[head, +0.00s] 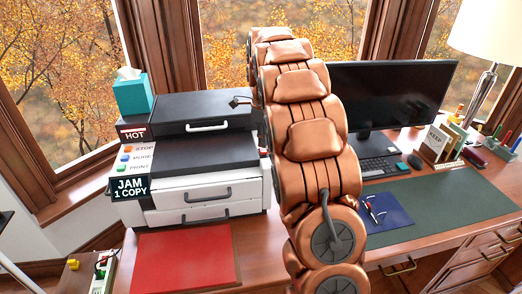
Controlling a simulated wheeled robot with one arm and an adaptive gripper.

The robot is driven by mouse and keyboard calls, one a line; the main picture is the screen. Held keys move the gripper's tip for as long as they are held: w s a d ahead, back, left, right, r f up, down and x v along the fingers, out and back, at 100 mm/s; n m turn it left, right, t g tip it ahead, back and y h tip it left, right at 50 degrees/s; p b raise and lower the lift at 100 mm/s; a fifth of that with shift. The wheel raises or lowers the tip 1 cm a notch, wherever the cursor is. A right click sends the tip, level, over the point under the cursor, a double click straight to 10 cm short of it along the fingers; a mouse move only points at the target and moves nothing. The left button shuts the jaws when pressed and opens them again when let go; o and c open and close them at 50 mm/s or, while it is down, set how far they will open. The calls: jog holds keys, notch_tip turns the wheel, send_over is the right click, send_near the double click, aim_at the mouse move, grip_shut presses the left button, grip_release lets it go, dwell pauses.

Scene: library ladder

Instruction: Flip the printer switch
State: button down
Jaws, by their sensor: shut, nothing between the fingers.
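The printer (205,150) stands on the left of the desk, black on top with white drawers below. Its left face carries coloured buttons (126,157) beside STOP, MODE and PRINT, a HOT label (134,135) and a JAM 1 COPY sign (130,188). I cannot make out a clear switch on it; its right side is hidden behind my copper arm. A small dark tip, which looks like my gripper (238,101), shows left of the arm, in front of the printer's upper right part. It looks shut and empty; whether it touches the printer I cannot tell.
A power strip (103,272) with a plug lies low at left. A teal tissue box (133,95) sits on the printer. A red mat (185,258) lies in front of it. A monitor (390,95), keyboard (380,167), lamp (488,30) and green mat (430,198) are at right.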

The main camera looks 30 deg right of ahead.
aim_at(263, 152)
jog(key=shift+w+d+f, duration=0.1)
jog(key=shift+d+f, duration=0.1)
jog(key=shift+f, duration=0.2)
jog(key=shift+w+d+f, duration=0.1)
jog(key=shift+d+f, duration=0.05)
jog(key=shift+f, duration=0.25)
jog(key=shift+a, duration=0.1)
jog(key=shift+s+a+b, duration=0.15)
jog(key=shift+a+b, duration=0.1)
jog(key=shift+b, duration=0.05)
jog(key=shift+d+f, duration=0.15)
jog(key=shift+f, duration=0.5)
dwell(0.4)
jog(key=shift+r, duration=0.15)
jog(key=shift+d+r+p, duration=0.1)
jog(key=shift+r+p, duration=0.45)
jog(key=shift+r, duration=1.25)
jog(key=shift+a+r+p, duration=0.2)
jog(key=shift+r+p, duration=0.3)
jog(key=shift+r, duration=1.15)
